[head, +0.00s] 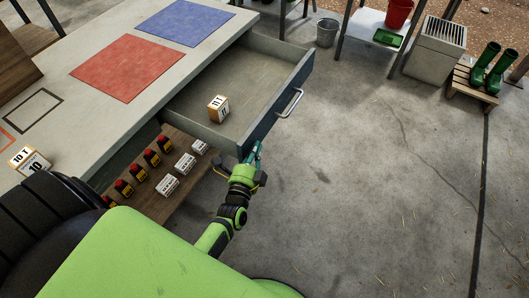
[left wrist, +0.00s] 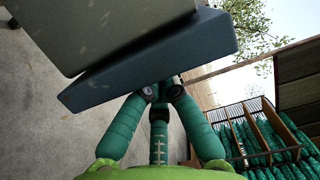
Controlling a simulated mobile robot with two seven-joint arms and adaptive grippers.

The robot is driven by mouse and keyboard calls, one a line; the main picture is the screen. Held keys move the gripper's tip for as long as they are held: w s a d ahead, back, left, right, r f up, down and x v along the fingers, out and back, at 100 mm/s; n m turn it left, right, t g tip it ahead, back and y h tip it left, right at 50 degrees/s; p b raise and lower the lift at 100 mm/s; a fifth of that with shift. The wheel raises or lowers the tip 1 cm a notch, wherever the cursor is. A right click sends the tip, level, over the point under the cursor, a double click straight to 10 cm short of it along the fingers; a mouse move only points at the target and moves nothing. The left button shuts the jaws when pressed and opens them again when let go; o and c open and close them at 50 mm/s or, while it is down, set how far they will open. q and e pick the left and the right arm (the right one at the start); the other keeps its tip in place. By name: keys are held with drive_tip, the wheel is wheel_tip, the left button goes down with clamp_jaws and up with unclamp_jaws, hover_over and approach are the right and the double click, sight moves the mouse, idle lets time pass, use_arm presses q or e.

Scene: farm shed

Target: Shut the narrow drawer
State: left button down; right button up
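A grey drawer (head: 225,95) stands pulled out from under the table top. Its dark blue-grey front (head: 272,118) carries a metal bar handle (head: 290,103). I cannot tell its width against other drawers. A small white and tan block marked 11 (head: 218,108) stands inside. My left gripper (head: 256,152) is at the drawer front's near lower end, away from the handle. In the left wrist view, its teal fingers (left wrist: 161,92) come together at the edge of the blue-grey front (left wrist: 150,60) and look shut with nothing between them. Actual contact is unclear. My right gripper is out of view.
The table (head: 50,75) bears red and blue mats and a block marked 10 (head: 32,163). Below it, a wooden shelf (head: 150,195) holds several red-topped items and white boxes. Open concrete floor (head: 370,190) lies to the right. A bucket (head: 327,32) stands farther back.

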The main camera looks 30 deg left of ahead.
sight(199, 131)
use_arm(q)
drive_tip(key=a+b, duration=0.1)
drive_tip(key=a, duration=1.1)
drive_tip(key=a+b, duration=0.1)
drive_tip(key=a, duration=0.6)
drive_tip(key=shift+w+b, duration=0.35)
drive_tip(key=shift+a, duration=0.6)
drive_tip(key=shift+d, duration=0.1)
